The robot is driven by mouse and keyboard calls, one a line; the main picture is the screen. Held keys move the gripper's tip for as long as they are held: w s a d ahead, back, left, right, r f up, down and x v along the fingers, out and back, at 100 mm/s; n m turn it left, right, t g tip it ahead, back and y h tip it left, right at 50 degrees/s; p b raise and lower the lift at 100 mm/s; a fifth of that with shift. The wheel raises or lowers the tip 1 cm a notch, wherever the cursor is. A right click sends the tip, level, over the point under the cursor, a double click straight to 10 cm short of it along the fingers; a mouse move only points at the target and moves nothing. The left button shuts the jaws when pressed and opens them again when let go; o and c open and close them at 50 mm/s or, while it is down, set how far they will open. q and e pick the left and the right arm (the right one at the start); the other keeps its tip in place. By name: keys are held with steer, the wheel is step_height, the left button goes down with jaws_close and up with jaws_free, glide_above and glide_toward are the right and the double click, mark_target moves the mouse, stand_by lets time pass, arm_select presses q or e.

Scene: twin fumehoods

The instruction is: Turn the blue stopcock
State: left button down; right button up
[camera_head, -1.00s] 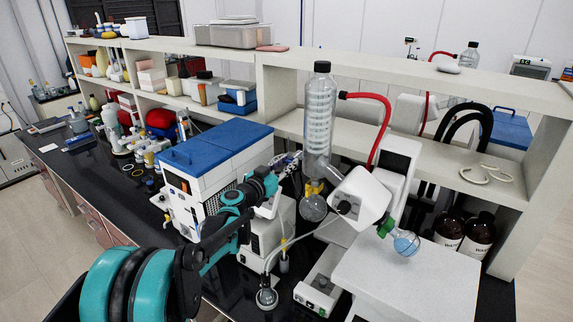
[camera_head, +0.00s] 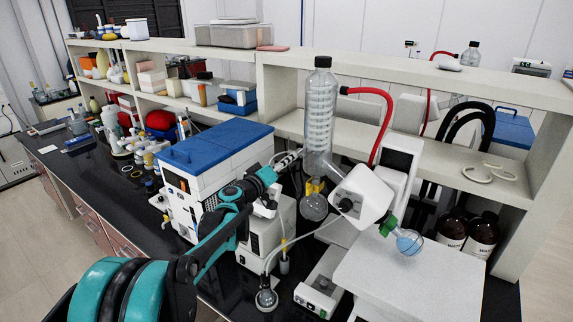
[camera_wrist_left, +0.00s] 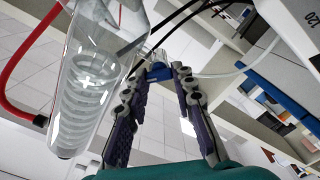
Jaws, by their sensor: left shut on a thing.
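The blue stopcock (camera_wrist_left: 158,73) shows in the left wrist view between the fingertips of my left gripper (camera_wrist_left: 160,76), which is shut on it. It sits beside the clear glass condenser (camera_wrist_left: 92,85) with its coil inside. In the head view my left gripper (camera_head: 288,158) reaches to the left side of the condenser (camera_head: 320,110) of the rotary evaporator. The stopcock itself is too small or hidden there. My right gripper is not in view.
A white instrument with a blue top (camera_head: 215,145) stands close to my left arm. A red hose (camera_head: 385,120) runs from the condenser. A round flask (camera_head: 409,242) hangs over a white bath (camera_head: 410,285). Shelves (camera_head: 420,70) stand behind.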

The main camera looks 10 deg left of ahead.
arm_select(q)
steer(key=n+b, duration=0.1)
steer(key=n, duration=0.7)
steer(key=shift+a+f+n, duration=0.1)
steer(key=shift+f+n, duration=0.05)
steer(key=shift+n, duration=0.25)
steer(key=shift+b, duration=0.3)
steer(key=c, duration=1.2)
jaws_free()
steer(key=v, duration=1.2)
